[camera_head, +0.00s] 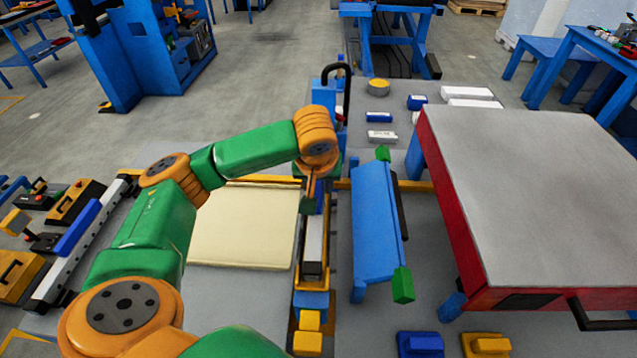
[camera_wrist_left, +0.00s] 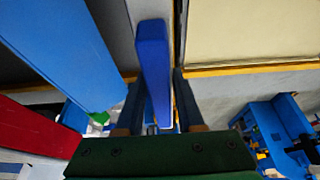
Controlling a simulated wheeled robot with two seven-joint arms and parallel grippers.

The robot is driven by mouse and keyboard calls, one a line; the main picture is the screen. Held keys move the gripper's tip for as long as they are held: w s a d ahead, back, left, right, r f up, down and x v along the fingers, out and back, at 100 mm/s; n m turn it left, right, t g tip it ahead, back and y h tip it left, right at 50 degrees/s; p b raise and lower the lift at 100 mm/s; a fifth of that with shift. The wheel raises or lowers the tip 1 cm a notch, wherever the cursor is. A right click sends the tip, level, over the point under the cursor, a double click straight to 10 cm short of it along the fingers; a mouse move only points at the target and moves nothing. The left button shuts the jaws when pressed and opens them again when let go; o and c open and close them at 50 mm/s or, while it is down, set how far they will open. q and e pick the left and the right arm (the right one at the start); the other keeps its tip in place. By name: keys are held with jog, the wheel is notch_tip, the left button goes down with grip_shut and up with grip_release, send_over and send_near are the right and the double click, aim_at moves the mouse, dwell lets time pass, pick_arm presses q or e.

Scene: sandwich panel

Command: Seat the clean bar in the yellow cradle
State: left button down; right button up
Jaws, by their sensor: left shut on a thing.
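My left gripper (camera_head: 313,198) is at the middle of the head view, over the right edge of the cream panel. In the left wrist view, a long blue bar (camera_wrist_left: 153,65) lies between the two fingers (camera_wrist_left: 158,112), and the gripper is shut on it. In the head view the wrist hides most of the grip, and a pale bar-like strip (camera_head: 314,240) shows just below it. I cannot tell which piece is the yellow cradle: yellow blocks (camera_head: 309,320) stand at the front middle, and another yellow block (camera_head: 487,345) at the front right. My right gripper is not in view.
A cream panel (camera_head: 240,228) lies left of the gripper. A blue bench-like piece (camera_head: 375,220) with green ends stands close on the right, beside a red-sided grey table (camera_head: 535,190). A blue block (camera_head: 420,344) is at the front right. A grey rail (camera_head: 80,245) runs at left.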

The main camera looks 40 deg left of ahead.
aim_at(318, 183)
pick_arm(q)
jog(key=shift+f, duration=0.45)
jog(key=shift+c, duration=2.2)
grip_release()
jog(key=v, duration=0.7)
jog(key=shift+d+r, duration=0.1)
jog(key=shift+s, duration=0.1)
